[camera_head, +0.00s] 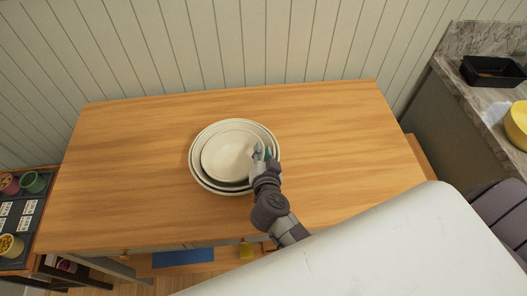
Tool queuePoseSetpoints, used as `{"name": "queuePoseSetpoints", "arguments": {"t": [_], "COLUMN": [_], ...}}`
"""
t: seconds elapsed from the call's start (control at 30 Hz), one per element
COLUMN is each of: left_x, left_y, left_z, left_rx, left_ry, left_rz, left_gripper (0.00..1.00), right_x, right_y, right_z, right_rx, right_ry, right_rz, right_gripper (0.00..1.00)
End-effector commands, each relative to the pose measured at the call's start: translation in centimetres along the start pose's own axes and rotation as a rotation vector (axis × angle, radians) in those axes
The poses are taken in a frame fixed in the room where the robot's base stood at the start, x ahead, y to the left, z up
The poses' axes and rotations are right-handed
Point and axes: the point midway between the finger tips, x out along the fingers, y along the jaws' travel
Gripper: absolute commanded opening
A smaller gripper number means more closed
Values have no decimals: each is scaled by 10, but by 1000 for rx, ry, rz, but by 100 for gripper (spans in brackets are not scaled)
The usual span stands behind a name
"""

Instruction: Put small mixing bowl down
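The small mixing bowl (226,157) is cream-white and sits nested inside larger cream-white bowls (197,172) on the wooden cabinet top (330,130). It lies a little toward the right of the stack and looks almost level. My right gripper (263,152) is at the right rim of the small bowl, pointing away from me. Its fingertips are at the rim, with a narrow gap between them; whether they pinch it or stand clear of it is too small to tell. My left gripper is not in view.
The cabinet top is clear around the stack. A grey marble counter (466,95) at the right holds a black tray (490,71) and a yellow object (517,122). A dark shelf with small pots (32,182) stands at the left. A panelled wall is behind.

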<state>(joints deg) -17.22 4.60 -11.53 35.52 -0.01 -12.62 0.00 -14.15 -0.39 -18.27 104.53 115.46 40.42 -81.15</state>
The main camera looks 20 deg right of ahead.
Motion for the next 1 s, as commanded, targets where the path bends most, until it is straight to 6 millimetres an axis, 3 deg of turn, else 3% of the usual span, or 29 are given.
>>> {"name": "queuePoseSetpoints", "arguments": {"t": [0.27,0.43,0.8,1.0], "left_x": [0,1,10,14], "left_y": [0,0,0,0], "left_z": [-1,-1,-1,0], "left_rx": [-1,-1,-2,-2], "left_ry": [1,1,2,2], "left_rz": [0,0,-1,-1], "left_gripper": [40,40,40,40], "right_x": [0,-4,-83,-114], "right_y": [5,-2,-2,-3], "right_z": [2,-8,-6,-7], "right_rx": [-3,1,-2,-3], "right_ry": [-4,-3,-5,-3], "right_rz": [12,11,8,8], "right_gripper": [31,31,31,31]}}
